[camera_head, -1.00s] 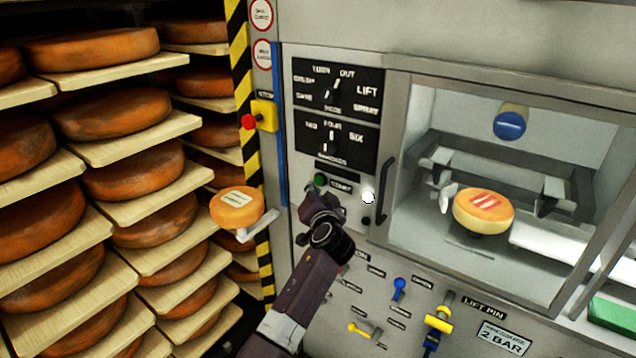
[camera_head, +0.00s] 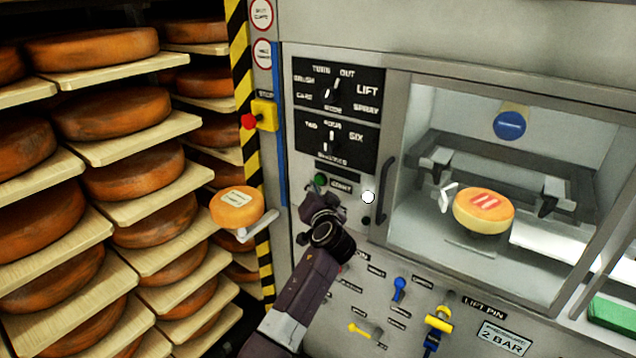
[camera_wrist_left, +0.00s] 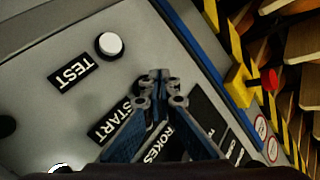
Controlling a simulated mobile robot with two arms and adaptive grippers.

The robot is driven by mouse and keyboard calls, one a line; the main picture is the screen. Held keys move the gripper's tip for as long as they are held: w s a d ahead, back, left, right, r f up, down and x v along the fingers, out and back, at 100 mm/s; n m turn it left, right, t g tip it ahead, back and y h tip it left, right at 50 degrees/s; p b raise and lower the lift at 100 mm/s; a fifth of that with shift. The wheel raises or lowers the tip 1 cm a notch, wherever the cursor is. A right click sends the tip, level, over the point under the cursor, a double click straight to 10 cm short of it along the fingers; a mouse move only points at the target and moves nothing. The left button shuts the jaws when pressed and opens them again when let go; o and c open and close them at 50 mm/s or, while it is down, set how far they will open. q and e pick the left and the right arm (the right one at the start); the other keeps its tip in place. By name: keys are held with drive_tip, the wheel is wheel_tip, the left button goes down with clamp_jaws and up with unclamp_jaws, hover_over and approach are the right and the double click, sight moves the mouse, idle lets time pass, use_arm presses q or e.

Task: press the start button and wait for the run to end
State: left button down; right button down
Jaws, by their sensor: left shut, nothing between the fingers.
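The green start button (camera_head: 320,179) is on the grey machine panel, left of the START label (camera_head: 340,186). My left gripper (camera_head: 316,190) is shut and empty, its tips just below the button in the head view. I cannot tell whether they touch it. In the left wrist view the shut fingers (camera_wrist_left: 158,78) cover part of the START label (camera_wrist_left: 115,122), and the green button is hidden. A round white lamp (camera_head: 368,197) right of the label looks bright. Behind the window, a cheese wheel (camera_head: 484,212) with a red-marked label sits between machine arms. My right gripper is out of view.
A white button (camera_wrist_left: 110,44) stands by the TEST label. A red stop knob (camera_head: 249,121) on a yellow box is up left. A cheese (camera_head: 237,207) on a small bracket is close left of my arm.

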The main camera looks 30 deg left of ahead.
use_arm(q)
drive_tip(key=shift+w, duration=0.35)
